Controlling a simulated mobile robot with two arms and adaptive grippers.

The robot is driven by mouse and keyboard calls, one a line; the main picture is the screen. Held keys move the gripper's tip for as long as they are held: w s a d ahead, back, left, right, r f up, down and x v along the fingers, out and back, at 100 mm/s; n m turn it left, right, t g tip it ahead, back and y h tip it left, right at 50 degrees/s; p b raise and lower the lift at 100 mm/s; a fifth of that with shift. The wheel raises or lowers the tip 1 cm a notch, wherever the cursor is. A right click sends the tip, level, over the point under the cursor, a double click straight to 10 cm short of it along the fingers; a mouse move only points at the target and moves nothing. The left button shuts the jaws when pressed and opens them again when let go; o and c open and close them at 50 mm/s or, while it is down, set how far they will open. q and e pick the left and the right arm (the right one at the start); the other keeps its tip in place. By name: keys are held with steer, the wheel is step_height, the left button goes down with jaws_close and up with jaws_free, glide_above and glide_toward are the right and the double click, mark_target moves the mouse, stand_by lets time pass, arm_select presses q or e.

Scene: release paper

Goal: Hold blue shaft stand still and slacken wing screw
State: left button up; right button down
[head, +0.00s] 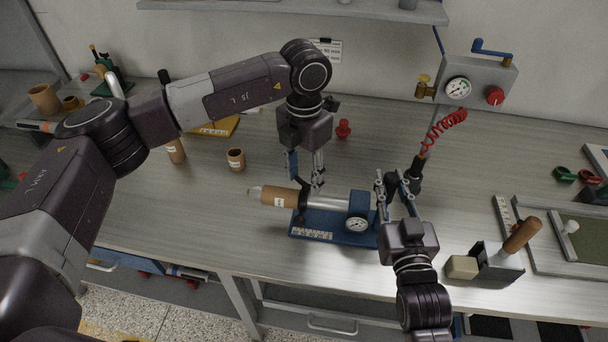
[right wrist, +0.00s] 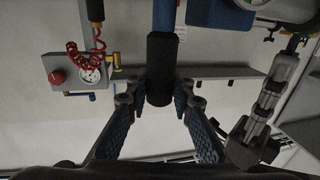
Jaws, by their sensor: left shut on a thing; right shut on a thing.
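The blue shaft stand (head: 330,226) sits near the table's front edge, carrying a horizontal metal shaft (head: 328,202) with a brown labelled roll (head: 279,197) at its left end. My left gripper (head: 309,190) reaches down to the stand's left end and is shut; the wing screw between its fingers is mostly hidden. My right gripper (head: 392,183) is shut at the stand's right end. In the right wrist view, the stand's black grip (right wrist: 160,68) on a blue bar lies between its fingers. My left gripper also shows there, at the right.
A gauge panel (head: 472,82) with a red coiled hose (head: 443,131) stands at the back right. A dark block with a wooden handle (head: 521,234) is right of my right gripper. A small brown cup (head: 236,159) and a red knob-shaped piece (head: 343,129) stand behind the stand.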

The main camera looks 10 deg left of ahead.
mark_target(304, 179)
stand_by(0.4)
arm_select(q)
steer(key=shift+d, duration=0.1)
steer(key=o, duration=1.2)
steer(key=shift+c, duration=0.2)
steer(key=shift+r, duration=0.1)
step_height(304, 179, up, 12)
